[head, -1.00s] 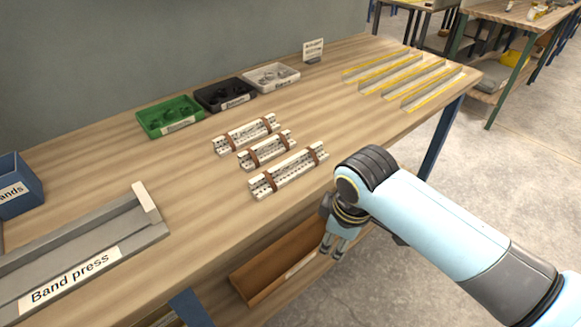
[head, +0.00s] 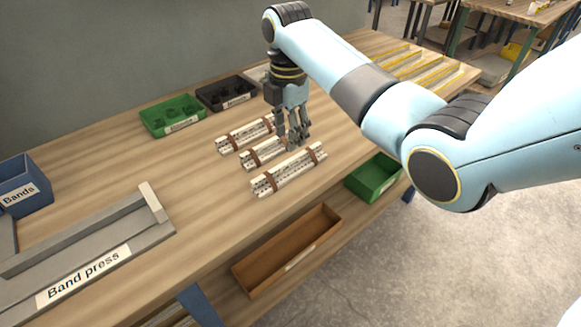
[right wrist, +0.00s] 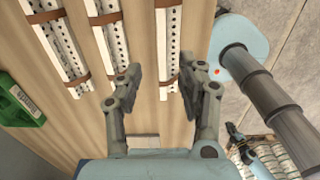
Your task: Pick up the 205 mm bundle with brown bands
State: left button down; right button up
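Three white perforated bundles with brown bands lie side by side on the bench: the back bundle (head: 244,134), the middle bundle (head: 258,154) and the front bundle (head: 288,169). The front one looks longest, the middle one shortest. No length marking is readable, so I cannot tell by label which is 205 mm. My right gripper (head: 293,138) points down above the bundles, near the right end of the middle one, which it partly hides. In the right wrist view my right gripper (right wrist: 160,80) is open and empty, with the front bundle (right wrist: 168,45) showing between its fingers, nearer the right finger.
A green bin (head: 172,116) and a black bin (head: 226,93) stand behind the bundles. The band press (head: 85,250) and a blue bands box (head: 22,188) are at left. Yellow-edged strips (head: 432,80) lie at right. A brown tray (head: 286,250) and green tray (head: 374,178) sit below the bench edge.

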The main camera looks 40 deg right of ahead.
aim_at(289, 161)
jog(key=f, duration=0.7)
jog(key=shift+s+a+f, duration=0.15)
jog(key=shift+a+f, duration=0.05)
grip_shut()
